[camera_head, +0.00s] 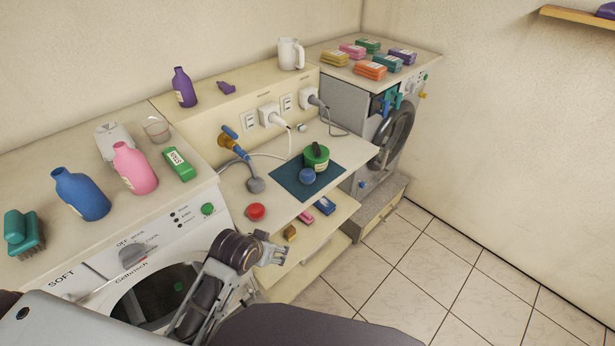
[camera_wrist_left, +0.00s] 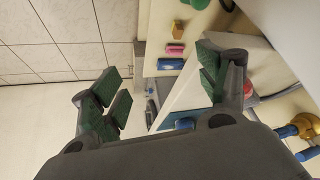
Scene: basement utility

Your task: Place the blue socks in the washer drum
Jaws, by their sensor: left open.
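A round dark-blue bundle (camera_head: 306,176), possibly the blue socks, sits on the teal mat (camera_head: 290,185) on the low counter. The near white washer (camera_head: 75,285) is at the lower left. Its round dark front (camera_head: 150,300) shows a small green spot; I cannot tell whether the door is open, and my arm hides part of it. My left gripper (camera_head: 275,250) is beside this washer, in front of the low shelf and apart from the bundle. In the left wrist view its fingers (camera_wrist_left: 165,90) are spread with nothing between them. My right gripper is not in view.
A green pot (camera_head: 316,157) stands beside the bundle, with a red round object (camera_head: 256,211) nearby. Small pink (camera_head: 305,217) and blue (camera_head: 325,205) items lie on the shelf below. Bottles (camera_head: 82,195) stand on the washer. A second machine's round door (camera_head: 395,135) juts out. The right floor is clear.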

